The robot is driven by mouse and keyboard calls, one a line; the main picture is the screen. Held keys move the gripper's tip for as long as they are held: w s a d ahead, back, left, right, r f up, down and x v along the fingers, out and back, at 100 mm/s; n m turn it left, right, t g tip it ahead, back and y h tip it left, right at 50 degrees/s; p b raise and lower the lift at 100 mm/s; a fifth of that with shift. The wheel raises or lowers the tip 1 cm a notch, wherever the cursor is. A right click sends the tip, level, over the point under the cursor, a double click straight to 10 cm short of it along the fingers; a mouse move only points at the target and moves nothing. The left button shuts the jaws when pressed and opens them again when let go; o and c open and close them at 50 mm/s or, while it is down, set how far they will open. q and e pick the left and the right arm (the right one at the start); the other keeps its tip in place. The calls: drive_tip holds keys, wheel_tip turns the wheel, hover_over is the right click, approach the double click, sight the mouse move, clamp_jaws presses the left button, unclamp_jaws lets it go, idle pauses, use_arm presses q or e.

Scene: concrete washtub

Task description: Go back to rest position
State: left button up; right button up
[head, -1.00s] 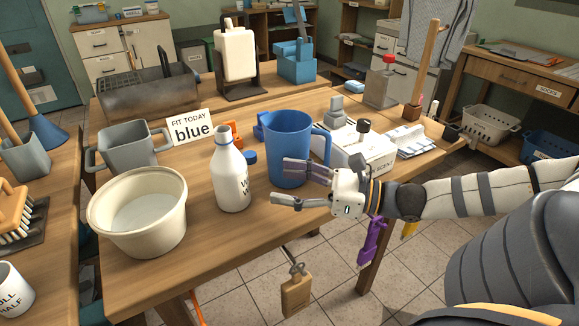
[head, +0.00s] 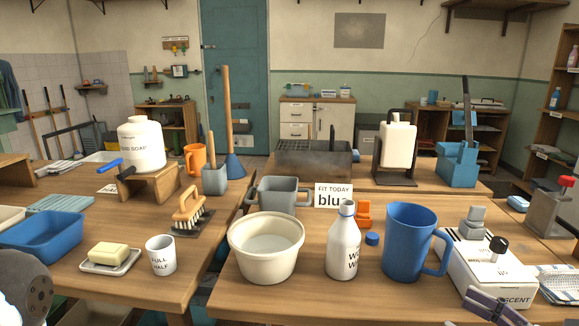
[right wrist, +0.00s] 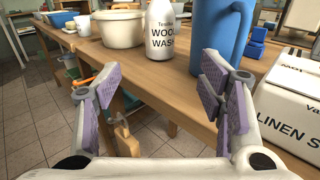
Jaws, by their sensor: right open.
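My right gripper (right wrist: 158,82) is open and empty, its purple-padded fingers wide apart in the right wrist view. It is in front of the table edge, facing the bottle, with the blue jug beyond its right finger. In the head view only part of it (head: 494,306) shows at the bottom right, in front of the white box (head: 480,272). The blue jug (head: 405,243) stands upright on the table, apart from the fingers. The white wool wash bottle (head: 343,250) stands left of the jug. My left gripper is not in view.
A cream basin (head: 265,268) and a grey two-handled tub (head: 277,194) stand on the same table (head: 300,306). The left table holds a mug (head: 161,258), soap dish (head: 112,264) and brush (head: 188,220). Open floor lies below.

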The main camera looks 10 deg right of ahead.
drive_tip(key=s+a+f+n+g, duration=0.6)
drive_tip(key=a+f+g, duration=0.1)
drive_tip(key=a+f, duration=0.15)
drive_tip(key=s+a+f+n+g, duration=0.5)
drive_tip(key=s+a+f+g, duration=0.1)
drive_tip(key=a+f, duration=0.25)
drive_tip(key=s+d+f+n+g+h, duration=0.2)
drive_tip(key=s+d+f+n+h, duration=0.1)
drive_tip(key=s+n, duration=0.4)
drive_tip(key=s+d+f+n+g+h, duration=0.2)
drive_tip(key=s+f+n+h, duration=0.2)
drive_tip(key=n, duration=0.7)
drive_tip(key=s+h, duration=0.2)
drive_tip(key=s, duration=0.1)
drive_tip(key=shift+s+d, duration=0.35)
drive_tip(key=shift+d, duration=0.05)
